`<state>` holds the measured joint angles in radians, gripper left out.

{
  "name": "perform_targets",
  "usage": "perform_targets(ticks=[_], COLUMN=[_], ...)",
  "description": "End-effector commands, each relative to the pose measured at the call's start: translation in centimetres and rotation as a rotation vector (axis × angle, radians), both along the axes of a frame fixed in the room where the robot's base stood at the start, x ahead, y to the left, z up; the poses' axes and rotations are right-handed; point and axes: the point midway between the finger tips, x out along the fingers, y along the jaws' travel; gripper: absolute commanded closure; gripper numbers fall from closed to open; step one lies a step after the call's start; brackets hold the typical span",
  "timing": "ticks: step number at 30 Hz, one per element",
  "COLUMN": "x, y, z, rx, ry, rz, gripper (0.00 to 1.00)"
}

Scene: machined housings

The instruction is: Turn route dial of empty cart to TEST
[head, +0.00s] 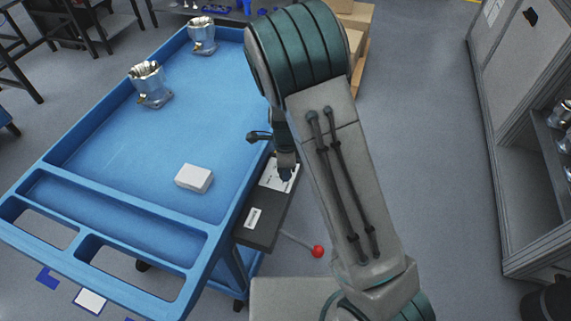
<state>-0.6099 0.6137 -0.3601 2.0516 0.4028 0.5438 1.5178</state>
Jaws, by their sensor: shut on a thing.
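The blue cart (75,165) stands at the left, its top tray bearing two metal housings and a small white block. A dark control box (262,232) is fixed to the cart's right side, with a white label plate (270,178) on its upper face. My gripper (287,174) reaches down onto this plate from above. It is shut on the route dial, which is mostly hidden by the fingers. The dial's pointer and the lettering on the plate are too small to read here.
The housings (152,92) (202,42) stand at the tray's far left and far end. A lever with a red knob (318,251) sticks out below the box. A grey cabinet (515,130) stands right, with open floor before it.

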Motion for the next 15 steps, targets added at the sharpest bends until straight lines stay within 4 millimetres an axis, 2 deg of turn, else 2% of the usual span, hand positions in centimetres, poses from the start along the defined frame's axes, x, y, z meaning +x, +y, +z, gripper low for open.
perform_targets(ticks=[15], x=[0.11], y=[0.02], z=[0.07], rx=[0.001], ry=[-0.003], rz=[-0.103], gripper=[0.91])
